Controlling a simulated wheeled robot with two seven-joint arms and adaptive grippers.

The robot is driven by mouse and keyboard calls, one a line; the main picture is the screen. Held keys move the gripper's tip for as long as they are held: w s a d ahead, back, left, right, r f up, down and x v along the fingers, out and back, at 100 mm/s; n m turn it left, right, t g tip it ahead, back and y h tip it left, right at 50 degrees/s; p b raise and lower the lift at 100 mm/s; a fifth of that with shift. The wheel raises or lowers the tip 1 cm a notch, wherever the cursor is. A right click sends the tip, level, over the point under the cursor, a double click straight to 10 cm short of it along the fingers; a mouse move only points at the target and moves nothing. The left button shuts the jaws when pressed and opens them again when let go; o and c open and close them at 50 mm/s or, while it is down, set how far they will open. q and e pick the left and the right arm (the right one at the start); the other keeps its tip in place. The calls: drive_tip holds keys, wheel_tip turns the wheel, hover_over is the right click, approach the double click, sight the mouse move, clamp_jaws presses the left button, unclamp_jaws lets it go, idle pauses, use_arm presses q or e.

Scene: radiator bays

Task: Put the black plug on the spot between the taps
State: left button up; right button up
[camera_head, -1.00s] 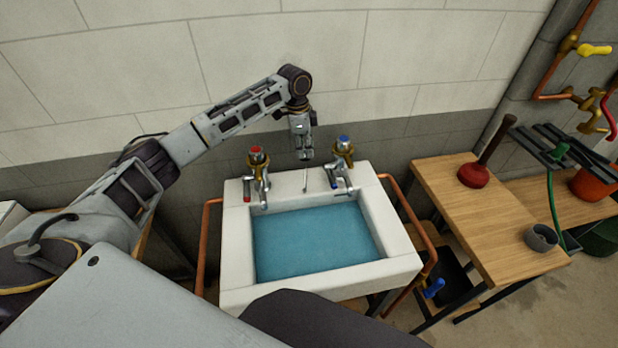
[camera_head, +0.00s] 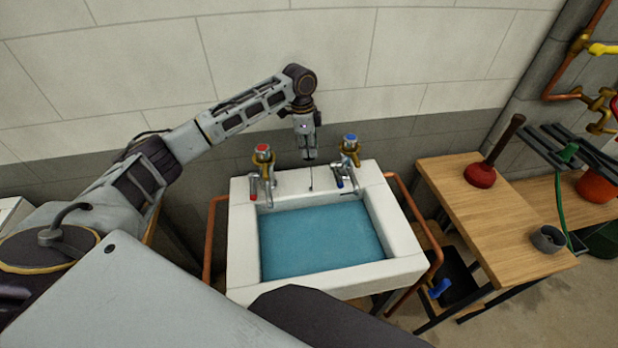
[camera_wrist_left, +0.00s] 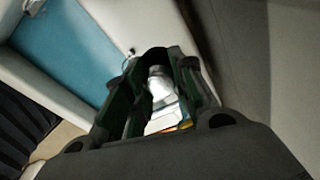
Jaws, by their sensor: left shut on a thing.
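My left gripper (camera_head: 309,156) points down behind the sink's back rim, between the red-topped tap (camera_head: 264,170) and the blue-topped tap (camera_head: 349,162). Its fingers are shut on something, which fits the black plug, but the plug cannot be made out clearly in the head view. A thin dark line hangs below the fingertips to the sink's back ledge. In the left wrist view, the dark fingers (camera_wrist_left: 150,90) enclose a pale, shiny shape I cannot identify. The spot between the taps is on the white ledge, partly behind the gripper. My right gripper is out of view.
The white sink (camera_head: 243,250) holds blue water (camera_head: 320,243). Copper pipes run down both sides. A wooden bench (camera_head: 470,215) at right carries a red plunger (camera_head: 480,174) and a grey cup (camera_head: 548,239). A tiled wall (camera_head: 300,45) stands close behind my arm.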

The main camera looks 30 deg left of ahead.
sight(309, 158)
use_arm(q)
drive_tip(key=shift+f, duration=2.5)
drive_tip(key=shift+f, duration=2.5)
drive_tip(key=shift+f, duration=0.1)
drive_tip(key=o, duration=1)
drive_tip(key=r, duration=0.8)
drive_tip(key=a+r, duration=0.1)
drive_tip(key=r, duration=0.3)
drive_tip(key=shift+s+a+r, duration=0.1)
drive_tip(key=shift+s, duration=0.2)
